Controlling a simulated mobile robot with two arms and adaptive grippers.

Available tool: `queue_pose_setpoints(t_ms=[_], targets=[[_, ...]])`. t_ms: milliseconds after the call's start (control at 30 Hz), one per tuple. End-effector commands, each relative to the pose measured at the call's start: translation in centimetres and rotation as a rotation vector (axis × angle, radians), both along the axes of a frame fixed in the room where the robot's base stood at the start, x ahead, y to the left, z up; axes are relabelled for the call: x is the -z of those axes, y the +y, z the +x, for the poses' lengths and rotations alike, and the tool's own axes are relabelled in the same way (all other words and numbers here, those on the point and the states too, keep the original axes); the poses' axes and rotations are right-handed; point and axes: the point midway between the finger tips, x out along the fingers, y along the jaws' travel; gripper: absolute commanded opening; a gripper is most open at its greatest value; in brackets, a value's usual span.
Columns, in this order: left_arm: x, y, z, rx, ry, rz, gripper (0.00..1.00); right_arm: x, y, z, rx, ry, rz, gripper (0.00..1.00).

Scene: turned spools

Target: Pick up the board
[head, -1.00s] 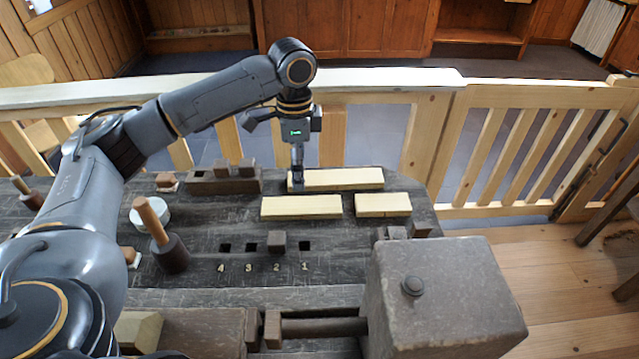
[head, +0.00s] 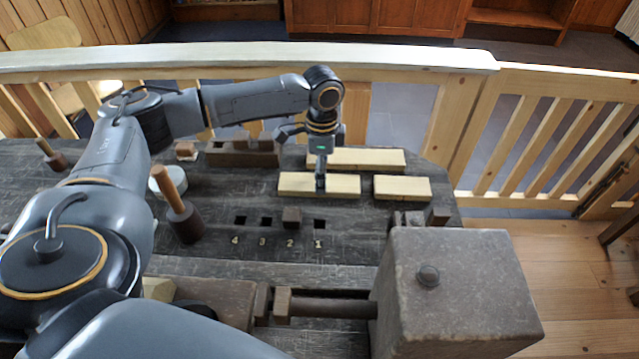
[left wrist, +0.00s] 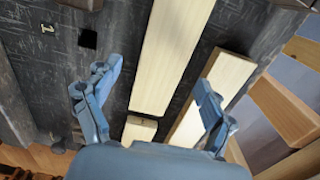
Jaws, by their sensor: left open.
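Three pale wooden boards lie flat on the dark bench. The front left board (head: 345,187) is directly below my left gripper (head: 320,184). A longer board (head: 375,159) lies behind it, and a shorter board (head: 402,188) lies to its right. In the left wrist view, my left gripper (left wrist: 158,82) is open and empty, with its fingers on either side of the front left board (left wrist: 178,45). The longer board (left wrist: 215,92) is near the right finger, and the shorter board's end (left wrist: 138,130) shows lower down. I cannot tell the fingertips' exact height. My right gripper is not in view.
The dark bench (head: 110,165) has numbered square holes, one with a wooden peg (head: 291,217). A mallet (head: 183,215) stands at left. A slotted wooden block (head: 243,152) sits behind. A big vise block (head: 450,290) fills the front right. A pale railing (head: 250,62) runs behind the bench.

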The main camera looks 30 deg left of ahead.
Motion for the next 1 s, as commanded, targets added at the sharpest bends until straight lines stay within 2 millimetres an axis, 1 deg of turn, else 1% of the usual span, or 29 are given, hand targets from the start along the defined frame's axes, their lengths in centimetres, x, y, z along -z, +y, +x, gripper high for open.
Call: queue_pose_setpoints(t_ms=[100, 200, 467, 567, 600, 767, 800, 1000], targets=[[1.8, 0.2, 0.1, 0.0, 0.003, 0.002, 0.83, -0.3, 0.0, -0.1, 0.0, 0.001, 0.0, 0.4], [2.7, 0.2, 0.1, 0.001, 0.001, 0.002, 0.83, -0.3, 0.0, -0.1, 0.0, 0.002, 0.0, 0.4], [3.1, 0.2, 0.1, 0.001, -0.001, 0.001, 0.83, -0.3, 0.0, -0.3, 0.0, 0.005, 0.0, 0.4], [3.0, 0.2, 0.1, 0.001, -0.001, 0.001, 0.65, -0.3, 0.0, -0.5, 0.0, 0.008, -0.001, 0.4], [3.0, 0.2, 0.1, 0.001, -0.001, 0.001, 0.57, -0.3, 0.0, -0.5, 0.0, 0.009, -0.001, 0.4], [3.0, 0.2, 0.1, 0.001, -0.001, 0.001, 0.24, -0.3, 0.0, -0.6, 0.0, 0.01, -0.001, 0.4], [3.0, 0.2, 0.1, 0.001, -0.001, 0.001, 0.22, -0.3, 0.0, -0.6, 0.0, 0.01, -0.001, 0.4], [3.0, 0.2, 0.1, 0.0, -0.001, 0.001, 0.22, -0.3, 0.0, -0.6, 0.0, 0.01, -0.001, 0.4]])
